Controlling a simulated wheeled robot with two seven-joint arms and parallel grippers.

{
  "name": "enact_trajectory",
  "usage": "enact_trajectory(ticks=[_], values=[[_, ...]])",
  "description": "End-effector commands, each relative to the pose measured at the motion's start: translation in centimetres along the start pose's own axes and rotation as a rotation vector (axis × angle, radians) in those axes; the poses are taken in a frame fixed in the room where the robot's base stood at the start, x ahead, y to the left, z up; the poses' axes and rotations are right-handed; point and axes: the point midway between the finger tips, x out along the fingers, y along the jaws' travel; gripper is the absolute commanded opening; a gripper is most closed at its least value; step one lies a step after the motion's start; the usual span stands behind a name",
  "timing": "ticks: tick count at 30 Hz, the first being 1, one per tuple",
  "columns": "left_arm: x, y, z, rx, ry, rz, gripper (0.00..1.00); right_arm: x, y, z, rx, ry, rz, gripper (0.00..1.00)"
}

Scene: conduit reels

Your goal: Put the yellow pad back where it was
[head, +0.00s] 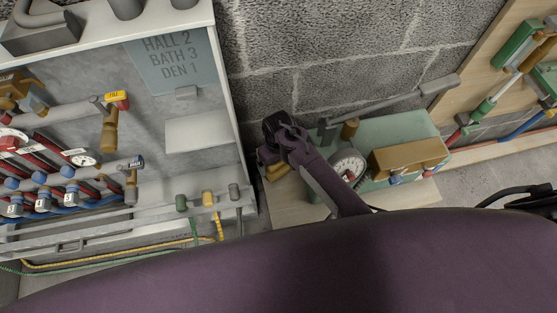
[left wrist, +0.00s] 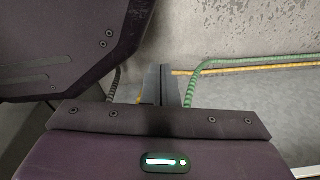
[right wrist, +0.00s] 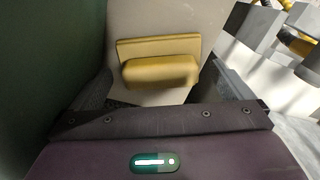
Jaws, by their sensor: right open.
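The yellow pad (right wrist: 160,72) shows in the right wrist view, a thick rounded block in front of a flat yellow plate on a pale surface. It lies between the two spread fingers of my right gripper (right wrist: 163,92); I cannot tell whether they touch it. In the head view my right gripper (head: 272,152) is over the left end of the pale wooden bench, and a bit of yellow (head: 277,172) shows just below it, mostly hidden. My left gripper (left wrist: 163,84) is shut and empty in the left wrist view, and is out of sight in the head view.
A green box (head: 400,132) with a round gauge (head: 348,166) and a brown block (head: 408,158) stands right of my right gripper. A white cabinet (head: 228,95) with pipes and valves is at left. Yellow and green hoses (left wrist: 240,65) run near my left gripper.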

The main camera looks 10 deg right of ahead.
Motion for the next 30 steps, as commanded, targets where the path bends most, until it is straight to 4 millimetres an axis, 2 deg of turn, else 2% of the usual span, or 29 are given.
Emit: enact_trajectory(ticks=[3, 9, 15, 20, 30], values=[[0.1, 0.1, 1.9, 0.003, -0.018, 0.001, 0.00, -2.6, 0.0, -0.1, -0.001, 0.004, 0.001, 0.99], [0.0, 0.1, 3.9, 0.005, -0.027, 0.002, 0.00, -7.0, 0.0, -0.1, -0.001, 0.004, 0.001, 0.99], [0.0, 0.1, 5.1, 0.006, -0.032, 0.002, 0.00, -10.0, 0.0, 0.0, -0.001, 0.002, 0.001, 0.99], [0.0, 0.1, 5.5, 0.007, -0.032, 0.002, 0.00, -11.0, 0.0, 0.0, 0.000, 0.000, 0.001, 0.99], [0.1, 0.1, 5.6, 0.007, -0.033, 0.002, 0.00, -11.1, 0.0, 0.0, 0.000, 0.000, 0.001, 0.99]])
